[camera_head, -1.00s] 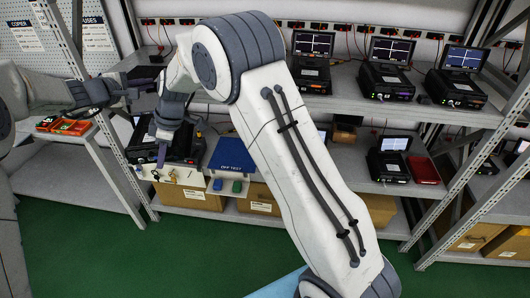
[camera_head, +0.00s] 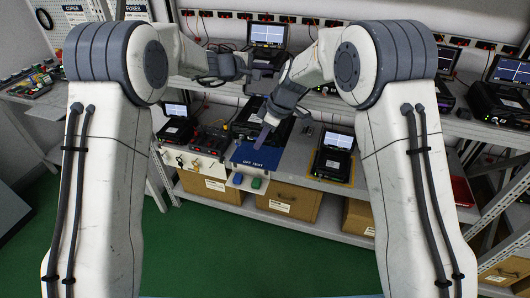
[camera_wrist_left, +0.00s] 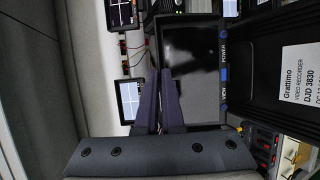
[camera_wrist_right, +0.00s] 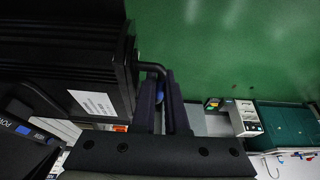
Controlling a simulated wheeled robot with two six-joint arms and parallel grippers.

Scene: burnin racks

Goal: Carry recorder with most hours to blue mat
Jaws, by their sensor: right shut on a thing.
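A black recorder (camera_head: 244,122) with its lid up is just behind the blue mat (camera_head: 257,157), which is lettered OFF TEST. I cannot tell whether the recorder touches the shelf. My right gripper (camera_head: 264,134) is shut on its dark handle (camera_wrist_right: 153,68); its labelled body (camera_wrist_right: 60,65) fills the left of the right wrist view. My left gripper (camera_head: 240,66) is shut and empty behind it, its fingertips (camera_wrist_left: 160,75) in front of a dark screen (camera_wrist_left: 190,65). A body labelled DJD 3830 (camera_wrist_left: 285,75) is beside that screen. Hour readings are not legible.
More recorders (camera_head: 500,100) line the upper shelf. Cardboard boxes (camera_head: 290,200) are below.

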